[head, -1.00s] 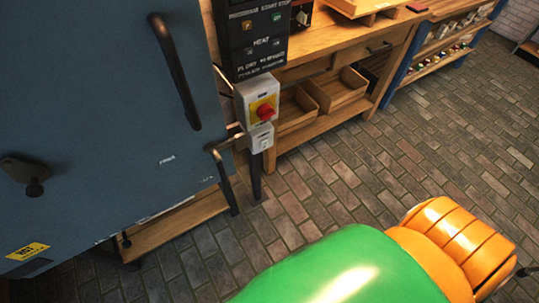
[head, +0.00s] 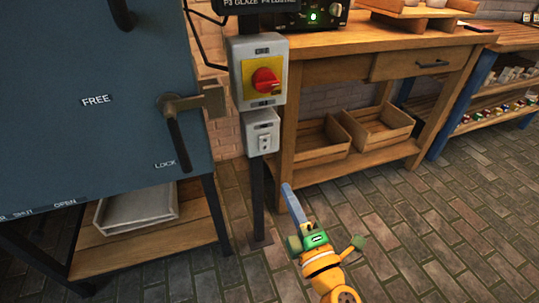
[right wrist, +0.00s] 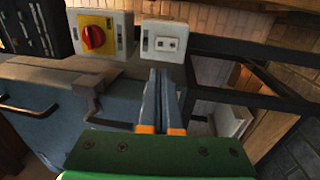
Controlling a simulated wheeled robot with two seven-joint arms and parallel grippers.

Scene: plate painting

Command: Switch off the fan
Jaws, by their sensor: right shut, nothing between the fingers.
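A small pale switch box (head: 261,133) with a little two-part switch is mounted on a dark post. It also shows in the right wrist view (right wrist: 164,42). Its label is too small to read. No fan is visible. Just above it is a grey box with a yellow plate and a red rotary knob (head: 266,80). My right gripper (head: 288,190) is shut and empty, below and slightly right of the switch box in the head view. In the right wrist view its fingers (right wrist: 162,74) point at the box's lower edge; contact cannot be made out. My left gripper is out of view.
A blue cabinet (head: 75,110) with a latch handle (head: 178,135) stands close on the left. A wooden bench (head: 330,75) with open crates (head: 378,128) below is behind on the right. The brick floor (head: 440,230) is clear at lower right.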

